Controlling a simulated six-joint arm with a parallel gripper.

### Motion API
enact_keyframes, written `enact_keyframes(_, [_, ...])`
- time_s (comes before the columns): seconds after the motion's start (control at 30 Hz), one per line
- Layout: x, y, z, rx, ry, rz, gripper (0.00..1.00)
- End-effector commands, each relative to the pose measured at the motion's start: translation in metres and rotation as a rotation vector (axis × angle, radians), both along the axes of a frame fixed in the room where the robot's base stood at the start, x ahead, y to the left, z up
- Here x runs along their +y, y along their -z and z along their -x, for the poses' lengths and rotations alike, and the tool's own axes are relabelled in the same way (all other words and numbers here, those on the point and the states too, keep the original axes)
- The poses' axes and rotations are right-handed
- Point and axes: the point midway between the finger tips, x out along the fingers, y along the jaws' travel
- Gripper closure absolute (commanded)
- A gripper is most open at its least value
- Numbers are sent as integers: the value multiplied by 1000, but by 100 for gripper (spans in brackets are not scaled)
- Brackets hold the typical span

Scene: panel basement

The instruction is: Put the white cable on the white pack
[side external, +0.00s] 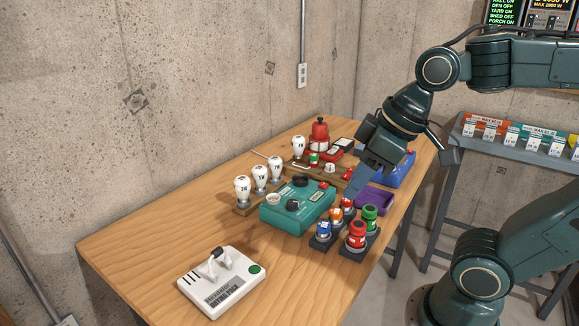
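The white pack (205,292) lies at the near left end of the wooden table, with printed dark lettering and a green round button on its top. A small white and dark piece stands up on the top of the pack; I cannot tell whether it is a handle or a plug. I cannot make out a white cable for certain. A small white piece (330,168) sits near the middle of the wooden strip. My gripper (358,186) points down over the far right part of the table, well away from the pack. Its fingertips are too unclear to tell open from shut.
A teal box (284,222) with dark knobs sits mid-table. White bulbs (242,191) stand left of it. Coloured knobbed plugs (357,236) stand on dark blocks at the right edge. A purple tray (379,201) and blue bin (403,174) lie beyond. Table around the pack is clear.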

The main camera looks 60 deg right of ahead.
Motion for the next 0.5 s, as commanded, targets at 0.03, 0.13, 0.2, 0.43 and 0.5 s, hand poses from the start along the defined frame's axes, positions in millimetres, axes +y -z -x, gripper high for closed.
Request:
enact_keyframes(0.03, [-4, 2, 9, -13, 46, -8, 63])
enact_keyframes(0.13, [-10, 6, 22, -31, 125, -25, 63])
enact_keyframes(0.2, [-13, 8, 28, -39, 165, -33, 63])
enact_keyframes(0.43, [-17, 12, 35, -48, 214, -45, 63])
enact_keyframes(0.5, [-17, 12, 35, -48, 214, -45, 63])
